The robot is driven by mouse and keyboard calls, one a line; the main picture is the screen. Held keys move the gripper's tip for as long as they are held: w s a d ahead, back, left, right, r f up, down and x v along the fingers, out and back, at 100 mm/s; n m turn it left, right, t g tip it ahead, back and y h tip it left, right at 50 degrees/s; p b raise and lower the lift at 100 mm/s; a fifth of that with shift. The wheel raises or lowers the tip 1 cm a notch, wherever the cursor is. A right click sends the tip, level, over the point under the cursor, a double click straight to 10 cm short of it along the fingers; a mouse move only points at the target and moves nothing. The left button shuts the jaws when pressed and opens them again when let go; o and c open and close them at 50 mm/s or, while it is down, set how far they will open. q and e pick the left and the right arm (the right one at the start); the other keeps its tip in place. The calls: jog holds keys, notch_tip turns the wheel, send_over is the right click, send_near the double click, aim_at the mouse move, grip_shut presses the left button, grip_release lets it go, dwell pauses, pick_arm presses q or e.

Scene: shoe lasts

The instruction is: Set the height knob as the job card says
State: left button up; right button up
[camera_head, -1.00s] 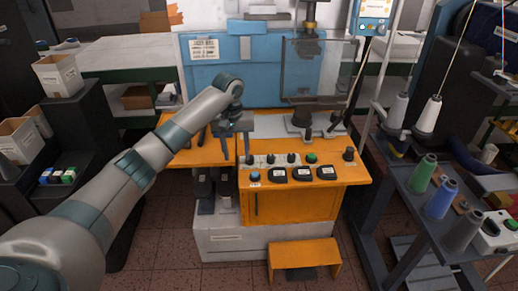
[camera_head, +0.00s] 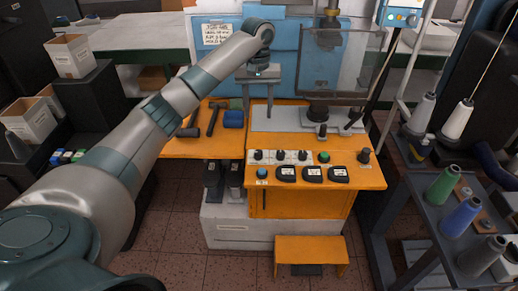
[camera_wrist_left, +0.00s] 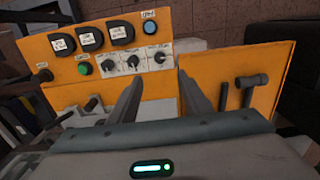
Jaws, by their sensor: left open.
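Three black knobs on white labelled plates sit in a row on the orange panel: left (camera_head: 258,155), middle (camera_head: 280,155) and right (camera_head: 302,155). They also show in the wrist view beyond my fingertips, one of them at the right end (camera_wrist_left: 159,57). The labels are too small to tell which is the height knob. The job card (camera_head: 213,33) is a white sheet on the blue board; its writing is not legible here. My left gripper (camera_head: 260,98) is open and empty, behind and above the knob row, its fingers (camera_wrist_left: 160,76) spread and touching no knob.
A green button (camera_head: 324,157), a blue button (camera_head: 262,172), several black labelled gauges (camera_head: 312,173) and a lever (camera_head: 365,156) share the panel. A thread stand (camera_head: 440,220) stands at right.

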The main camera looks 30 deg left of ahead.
aim_at(258, 153)
pick_arm(q)
notch_tip(258, 153, down, 18)
jog(key=p, duration=0.4)
jog(key=shift+r, duration=0.25)
jog(key=shift+c, duration=0.2)
jog(key=c, duration=1)
